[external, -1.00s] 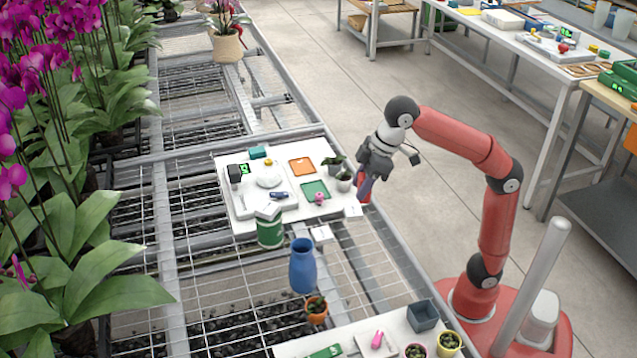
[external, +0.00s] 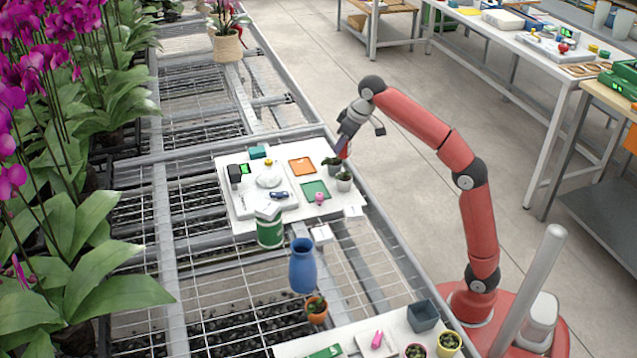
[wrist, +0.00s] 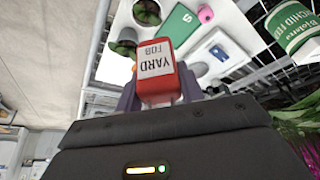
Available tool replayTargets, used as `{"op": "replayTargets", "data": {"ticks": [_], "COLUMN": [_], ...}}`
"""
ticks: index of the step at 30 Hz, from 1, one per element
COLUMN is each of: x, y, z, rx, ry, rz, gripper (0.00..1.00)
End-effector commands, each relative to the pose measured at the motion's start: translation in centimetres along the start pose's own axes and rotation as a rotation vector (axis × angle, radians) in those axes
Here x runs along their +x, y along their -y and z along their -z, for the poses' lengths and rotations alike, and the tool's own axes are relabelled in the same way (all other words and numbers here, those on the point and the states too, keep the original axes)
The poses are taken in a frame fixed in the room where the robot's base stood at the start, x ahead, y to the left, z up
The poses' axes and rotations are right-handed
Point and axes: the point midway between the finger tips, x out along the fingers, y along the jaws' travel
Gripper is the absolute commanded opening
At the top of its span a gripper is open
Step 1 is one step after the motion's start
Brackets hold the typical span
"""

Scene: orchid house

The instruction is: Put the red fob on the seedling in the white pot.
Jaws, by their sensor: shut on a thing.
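The red fob (wrist: 156,88), with a white label reading "YARD FOB", is held between the fingers of my gripper (wrist: 158,92) in the wrist view. In the external view my gripper (external: 343,148) is at the tray's right edge, just above and beside two potted seedlings; the fob there is small and partly hidden. The white pot (external: 344,185) with its green seedling (external: 344,175) stands nearest the right edge. A grey pot (external: 333,169) with a seedling stands just behind it. In the wrist view the white pot's seedling (wrist: 147,12) is at the top, beyond the fob.
A green card (external: 314,189) and a pink item (external: 319,198) lie left of the white pot. An orange board (external: 302,166) lies farther back. A green-and-white canister (external: 270,230) and a blue vase (external: 302,268) stand in front. Open floor lies right of the bench.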

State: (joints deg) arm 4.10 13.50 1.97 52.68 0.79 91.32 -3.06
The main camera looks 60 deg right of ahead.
Motion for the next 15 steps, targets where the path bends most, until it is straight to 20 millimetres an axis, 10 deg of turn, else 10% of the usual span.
{"op": "replayTargets", "data": {"ticks": [15], "x": [6.5], "y": [-0.9], "z": [-2.5], "rx": [0.016], "ry": [0.003], "rz": [-0.007], "gripper": [0.15]}}
